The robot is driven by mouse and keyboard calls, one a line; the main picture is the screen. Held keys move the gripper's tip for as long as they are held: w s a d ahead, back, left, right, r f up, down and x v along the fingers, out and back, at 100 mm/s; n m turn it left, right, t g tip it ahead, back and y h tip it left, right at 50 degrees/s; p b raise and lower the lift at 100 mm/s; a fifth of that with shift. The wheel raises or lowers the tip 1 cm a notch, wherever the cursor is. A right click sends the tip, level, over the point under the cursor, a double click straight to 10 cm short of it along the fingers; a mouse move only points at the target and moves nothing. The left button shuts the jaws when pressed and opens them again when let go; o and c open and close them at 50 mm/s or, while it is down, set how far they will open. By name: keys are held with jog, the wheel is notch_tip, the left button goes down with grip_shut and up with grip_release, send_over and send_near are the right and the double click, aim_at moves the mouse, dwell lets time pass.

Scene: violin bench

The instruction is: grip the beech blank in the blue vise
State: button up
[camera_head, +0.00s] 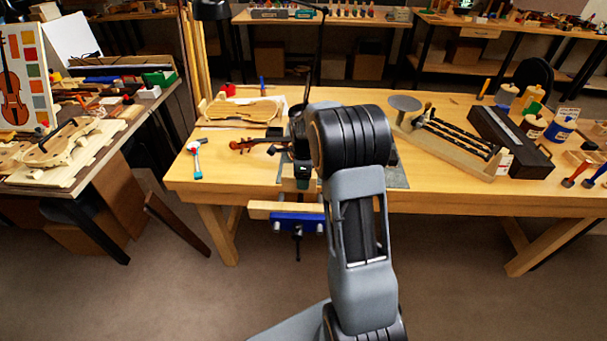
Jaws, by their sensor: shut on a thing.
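The blue vise (298,222) is fixed to the front edge of the workbench, with a pale wooden jaw (262,210) and a dark handle hanging below. My gripper (303,181) points down just above the vise, at the bench's front edge. It is shut on a small light-wood piece, which I take to be the beech blank (289,185). Only a little of the blank shows, and the fingers hide most of it. I cannot tell whether the blank is between the vise jaws or above them. My arm hides the vise's right side.
A wooden rack (455,142) and a dark long box (508,140) are at right. The floor in front is clear.

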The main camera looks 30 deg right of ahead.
jog(key=shift+f+b, duration=0.85)
jog(key=shift+f, duration=0.7)
jog(key=shift+f+b, duration=1.15)
jog(key=shift+f, duration=0.75)
dwell(0.6)
jog(key=shift+r, duration=0.15)
jog(key=shift+r+p, duration=1.25)
jog(key=shift+r, duration=0.25)
jog(key=shift+f+b, duration=0.75)
jog(key=shift+f, duration=0.5)
dwell(1.0)
